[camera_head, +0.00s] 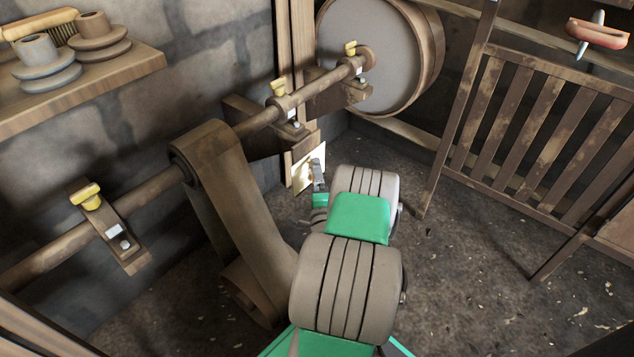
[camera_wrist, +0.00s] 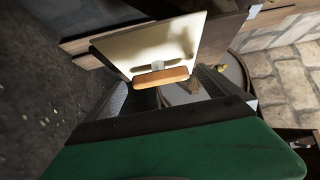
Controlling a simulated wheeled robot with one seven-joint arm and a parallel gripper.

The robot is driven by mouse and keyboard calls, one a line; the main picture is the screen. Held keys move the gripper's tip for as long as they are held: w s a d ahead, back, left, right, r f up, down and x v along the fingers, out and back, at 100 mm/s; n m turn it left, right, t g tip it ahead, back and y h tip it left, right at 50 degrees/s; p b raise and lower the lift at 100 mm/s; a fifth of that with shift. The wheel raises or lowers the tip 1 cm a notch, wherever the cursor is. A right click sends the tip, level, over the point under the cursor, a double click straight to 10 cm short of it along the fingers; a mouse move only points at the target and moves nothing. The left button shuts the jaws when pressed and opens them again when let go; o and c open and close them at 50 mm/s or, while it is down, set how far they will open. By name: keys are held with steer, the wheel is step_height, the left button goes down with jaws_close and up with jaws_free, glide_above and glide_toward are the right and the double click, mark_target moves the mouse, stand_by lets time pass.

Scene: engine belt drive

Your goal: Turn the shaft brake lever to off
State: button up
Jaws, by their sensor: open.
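In the wrist view a cream plate (camera_wrist: 165,45) carries a short orange-brown lever handle (camera_wrist: 161,77) on a small pale mount. My gripper (camera_wrist: 166,82) is open, with one dark finger on each side of the handle in the picture. I cannot tell whether either finger touches it. In the head view the plate (camera_head: 303,172) is fixed low on a wooden post under the shaft, and my gripper (camera_head: 317,165) is right in front of it. The lever handle cannot be made out there, and no lever markings are readable.
A wooden shaft (camera_head: 150,195) with yellow-topped bearings runs along the stone wall to a large drum (camera_head: 375,50). A wide belt (camera_head: 245,210) hangs left of my arm. A slatted wooden gate (camera_head: 540,130) stands at right. The floor between is open.

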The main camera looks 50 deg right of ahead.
steer(key=v, duration=0.7)
steer(key=shift+s+a+b, duration=0.25)
steer(key=shift+s+b, duration=0.05)
steer(key=shift+b, duration=0.1)
